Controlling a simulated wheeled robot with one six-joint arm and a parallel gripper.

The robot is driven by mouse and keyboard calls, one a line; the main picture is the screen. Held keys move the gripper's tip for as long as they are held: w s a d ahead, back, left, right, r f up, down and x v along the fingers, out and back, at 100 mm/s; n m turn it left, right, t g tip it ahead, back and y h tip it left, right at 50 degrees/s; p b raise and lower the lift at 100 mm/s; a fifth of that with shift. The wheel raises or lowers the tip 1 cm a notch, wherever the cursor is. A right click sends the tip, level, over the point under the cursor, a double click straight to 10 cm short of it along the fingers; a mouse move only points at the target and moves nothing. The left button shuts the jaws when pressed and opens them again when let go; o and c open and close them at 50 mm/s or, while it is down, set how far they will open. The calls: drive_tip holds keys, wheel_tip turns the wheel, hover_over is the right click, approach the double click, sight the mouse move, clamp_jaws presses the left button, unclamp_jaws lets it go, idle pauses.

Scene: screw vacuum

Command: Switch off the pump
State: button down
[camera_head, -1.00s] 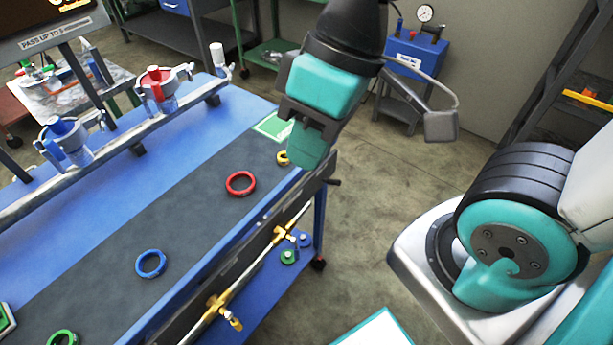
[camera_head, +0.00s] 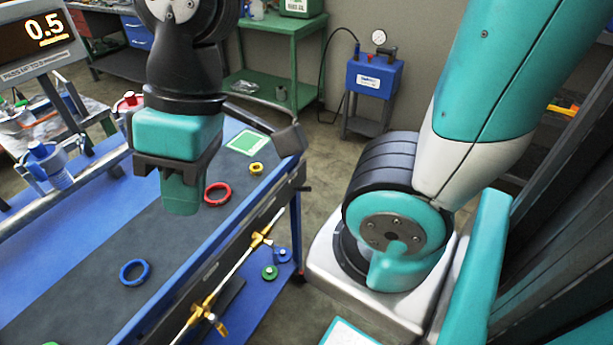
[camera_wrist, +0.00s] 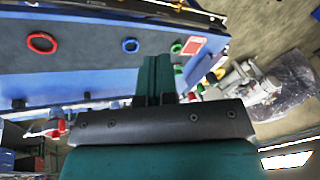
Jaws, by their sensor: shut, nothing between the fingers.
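The pump (camera_head: 375,77) appears to be the blue box with a round dial gauge (camera_head: 379,38) on top, standing on a grey stand at the back. A dark hose runs from it toward the floor. Its switch is too small to make out. My gripper (camera_head: 182,200) is shut and empty, pointing down above the near workbench, to the left of the pump and well apart from it. In the wrist view its closed green fingers (camera_wrist: 156,75) show over the bench edge; the pump cannot be made out there.
The blue workbench (camera_head: 80,235) carries a red ring (camera_head: 217,193), a blue ring (camera_head: 134,272) and a yellow ring (camera_head: 256,168). Brass valves (camera_head: 203,312) sit on a pipe along its side. A green table (camera_head: 285,30) stands behind. Open floor (camera_head: 325,165) lies before the pump.

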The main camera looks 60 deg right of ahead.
drive_tip(key=w+d+f+m+h+b, duration=0.1)
drive_tip(key=w+d+f+m+b, duration=0.1)
drive_tip(key=w+d+f, duration=0.5)
drive_tip(key=w+d+f+m+b, duration=0.1)
drive_tip(key=w+d+f+b, duration=0.1)
drive_tip(key=w+d, duration=0.65)
drive_tip(key=s+d+f+m+b, duration=0.1)
drive_tip(key=s+d+f, duration=0.2)
drive_tip(key=d, duration=0.9)
drive_tip(key=s+d+f+m+t+b, duration=0.1)
drive_tip(key=s+d+f, duration=0.2)
drive_tip(key=d, duration=1)
wheel_tip(320, 180, down, 4)
drive_tip(key=shift+r+m+h+b, duration=0.25)
drive_tip(key=shift+m+h+b, duration=0.15)
drive_tip(key=shift+a, duration=0.1)
approach(305, 189)
wheel_tip(305, 189, down, 4)
drive_tip(key=w+d, duration=0.2)
drive_tip(key=w, duration=0.1)
drive_tip(key=s+a+f, duration=0.1)
drive_tip(key=a+f, duration=0.1)
drive_tip(key=shift+s+f+b, duration=0.25)
drive_tip(key=shift+s+b, duration=0.15)
drive_tip(key=shift+s+d, duration=0.1)
drive_tip(key=shift+d, duration=0.05)
